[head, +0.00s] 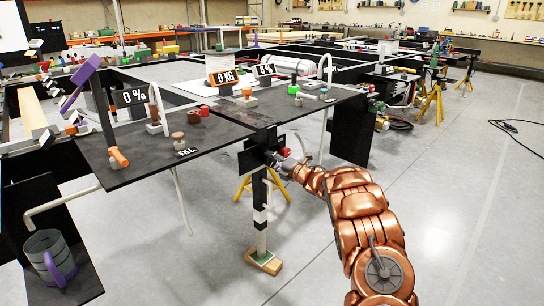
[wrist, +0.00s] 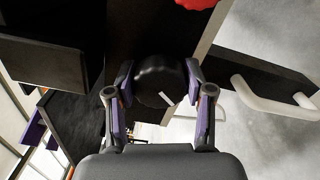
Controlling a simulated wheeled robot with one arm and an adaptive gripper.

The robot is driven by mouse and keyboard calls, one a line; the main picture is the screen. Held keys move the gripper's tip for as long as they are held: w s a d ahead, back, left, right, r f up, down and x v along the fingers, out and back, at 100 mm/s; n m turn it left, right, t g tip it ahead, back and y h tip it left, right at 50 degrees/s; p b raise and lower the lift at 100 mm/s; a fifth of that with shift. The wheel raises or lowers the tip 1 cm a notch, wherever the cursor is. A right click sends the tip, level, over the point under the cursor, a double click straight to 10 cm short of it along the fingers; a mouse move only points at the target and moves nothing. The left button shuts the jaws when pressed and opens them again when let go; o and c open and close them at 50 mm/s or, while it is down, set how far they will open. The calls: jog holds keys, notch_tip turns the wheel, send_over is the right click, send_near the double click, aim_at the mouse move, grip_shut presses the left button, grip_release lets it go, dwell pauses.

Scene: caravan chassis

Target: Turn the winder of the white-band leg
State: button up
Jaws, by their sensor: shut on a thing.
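The white-band leg (head: 261,200) stands upright under the near corner of the black deck. It is dark with white bands, and its lower end is pale, on a green and wooden foot (head: 263,261). My gripper (head: 275,160) is at the top of this leg, below the deck edge. In the wrist view, the purple-padded fingers of my gripper (wrist: 159,84) are shut on a round black knob, the winder (wrist: 157,72), one finger on each side. The knob bears a small white mark at its lower right. In the head view the winder is hidden by my gripper.
The black deck (head: 215,130) above carries signs, jars and small fittings. A red part (wrist: 197,3) is at the top of the wrist view. A white bent pipe (wrist: 262,98) lies to the right.

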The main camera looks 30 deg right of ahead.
jog(key=shift+m+p, duration=0.3)
jog(key=shift+m, duration=0.2)
jog(key=o, duration=1.2)
jog(key=shift+c, duration=0.2)
jog(key=v, duration=1.2)
jog(key=shift+r, duration=0.1)
